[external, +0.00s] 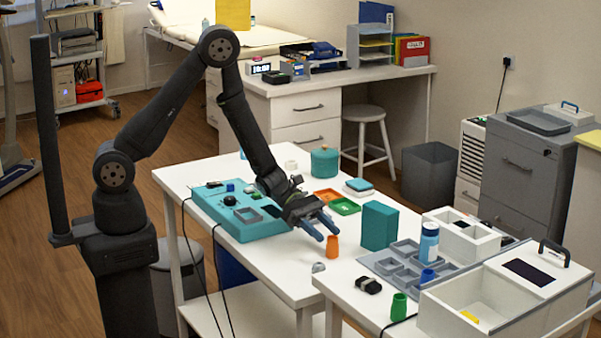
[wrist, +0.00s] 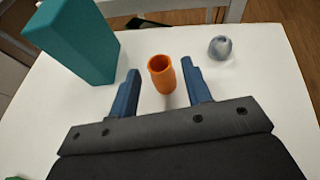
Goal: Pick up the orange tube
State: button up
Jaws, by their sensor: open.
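The orange tube (external: 332,247) stands upright on the white table, just ahead of my gripper (external: 325,228). In the wrist view the tube (wrist: 162,76) shows its open top and sits between the two blue fingers of my gripper (wrist: 158,84), with a gap on both sides. My gripper is open and holds nothing. The tube's lower end is partly hidden in the external view by nothing I can make out.
A teal box (external: 379,226) stands close to the tube, also in the wrist view (wrist: 72,38). A small grey round object (wrist: 220,47) lies on its other side. A teal console (external: 240,210) sits behind. A green tube (external: 398,307) stands on the nearer table.

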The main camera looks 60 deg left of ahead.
aim_at(334, 242)
jog(key=shift+x, duration=2.75)
jog(key=shift+s, duration=0.2)
jog(key=c, duration=0.9)
